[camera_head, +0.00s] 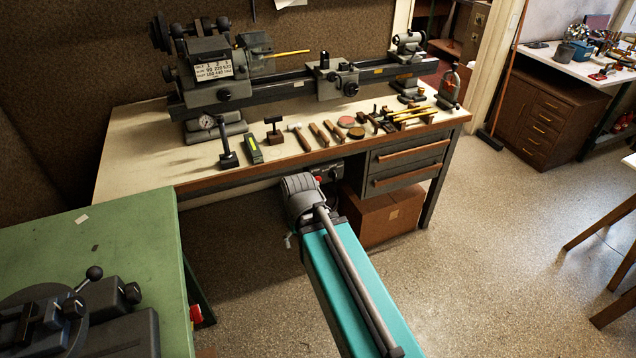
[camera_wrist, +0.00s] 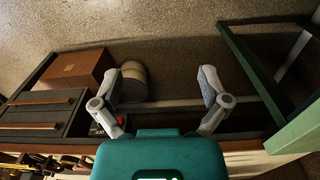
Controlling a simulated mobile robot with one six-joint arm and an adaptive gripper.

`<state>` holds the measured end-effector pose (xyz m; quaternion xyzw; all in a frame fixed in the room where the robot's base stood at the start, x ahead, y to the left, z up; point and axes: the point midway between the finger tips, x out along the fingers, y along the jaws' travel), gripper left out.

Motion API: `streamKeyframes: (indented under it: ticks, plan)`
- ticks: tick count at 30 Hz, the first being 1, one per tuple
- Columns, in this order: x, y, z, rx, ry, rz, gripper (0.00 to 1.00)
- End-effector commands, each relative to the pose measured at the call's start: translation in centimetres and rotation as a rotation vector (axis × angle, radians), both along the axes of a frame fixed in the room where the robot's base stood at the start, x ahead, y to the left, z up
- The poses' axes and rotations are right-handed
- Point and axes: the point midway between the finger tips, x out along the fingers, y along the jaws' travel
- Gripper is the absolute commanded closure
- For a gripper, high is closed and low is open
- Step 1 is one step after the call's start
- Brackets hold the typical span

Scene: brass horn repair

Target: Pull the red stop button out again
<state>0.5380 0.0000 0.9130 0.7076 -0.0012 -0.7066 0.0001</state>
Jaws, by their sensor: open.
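A small red button (camera_head: 319,178) shows on a dark control panel (camera_head: 330,172) under the front edge of the lathe bench, partly hidden behind my arm's grey end. In the wrist view, which is upside down, a bit of red (camera_wrist: 97,118) shows on a dark box, partly covered by the left finger. I cannot tell whether the button is pressed in. My gripper (camera_wrist: 160,84) is open and empty, its fingers wide apart.
The lathe bench (camera_head: 135,160) carries a lathe and several hand tools. A cardboard box (camera_head: 388,218) stands below its drawers. A green table (camera_head: 130,235) is at left, with another red part (camera_head: 196,314) at its edge.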

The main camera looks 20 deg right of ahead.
Motion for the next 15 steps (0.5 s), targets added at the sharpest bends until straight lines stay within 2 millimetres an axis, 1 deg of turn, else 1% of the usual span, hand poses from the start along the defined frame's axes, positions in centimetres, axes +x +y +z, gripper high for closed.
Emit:
streamKeyframes:
  ticks: [5,8,11,15]
  plan:
    - [0.9,-0.8,-1.0,-0.027,-0.034,-0.029,0.1]
    - [2.1,-1.9,-2.1,-0.062,-0.08,-0.066,0.1]
    - [3.8,-3.5,-3.4,-0.109,-0.148,-0.118,0.1]
    - [6.5,-6.3,-5.2,-0.189,-0.27,-0.199,0.1]
